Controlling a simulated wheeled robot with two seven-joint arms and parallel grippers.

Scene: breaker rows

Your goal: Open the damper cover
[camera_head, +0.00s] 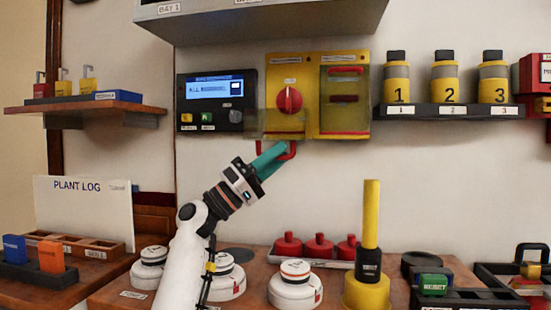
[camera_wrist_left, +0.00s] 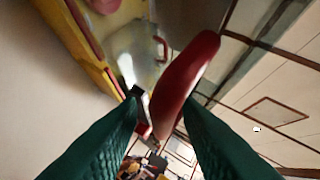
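A yellow wall panel (camera_head: 318,60) carries a red rotary knob (camera_head: 289,100) on its left half and red bars on its right half. A clear cover (camera_head: 262,123) with a red handle (camera_head: 292,150) sits over the lower part of the knob side. I cannot read whether its label says damper. My left gripper (camera_head: 283,150) reaches up to this handle from below. In the left wrist view the red handle (camera_wrist_left: 185,80) lies between the two green fingers, which look closed on it. The clear cover also shows behind it (camera_wrist_left: 135,45). My right gripper is not in view.
A display box (camera_head: 210,102) is left of the panel. A shelf of numbered yellow canisters (camera_head: 447,110) is to the right. Below stand white round detectors (camera_head: 295,288), red knobbed pieces (camera_head: 318,245) and a tall yellow post (camera_head: 371,215). An overhead cabinet (camera_head: 260,22) hangs above.

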